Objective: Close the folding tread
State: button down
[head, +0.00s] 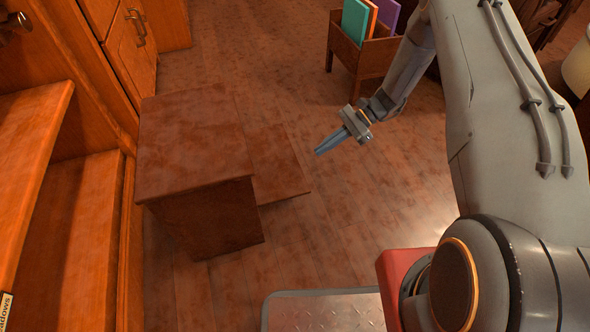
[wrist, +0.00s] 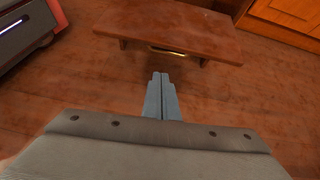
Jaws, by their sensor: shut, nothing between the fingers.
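A reddish-brown wooden step (head: 190,140) stands on the floor beside the bookcase. Its lower tread (head: 280,165) sticks out flat from its right side, below the level of the top. In the wrist view a flat wooden board (wrist: 170,27), which looks like the tread, lies ahead with a brass bar (wrist: 168,50) under its near edge. My gripper (head: 318,152) is shut and empty, just right of the tread's outer edge in the head view, fingers pointing at it. In the wrist view the fingertips (wrist: 160,76) appear short of the bar, with a gap between.
A bookcase with open shelves (head: 75,230) and cabinet doors (head: 128,45) stands at the left. A wooden bin (head: 362,58) with coloured books is at the back. The wooden floor (head: 350,220) right of and in front of the step is clear.

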aim_at(296, 161)
jog(key=s+a+f+y+b, duration=0.1)
jog(key=a+f+b, duration=0.4)
jog(key=a+f, duration=0.4)
jog(key=shift+s+a+r+m+b, duration=0.15)
jog(key=shift+r+b, duration=0.25)
jog(key=shift+r, duration=0.5)
jog(key=shift+r+m+b, duration=0.25)
jog(key=shift+r+b, duration=0.1)
jog(key=shift+r, duration=0.5)
jog(key=shift+r, duration=0.15)
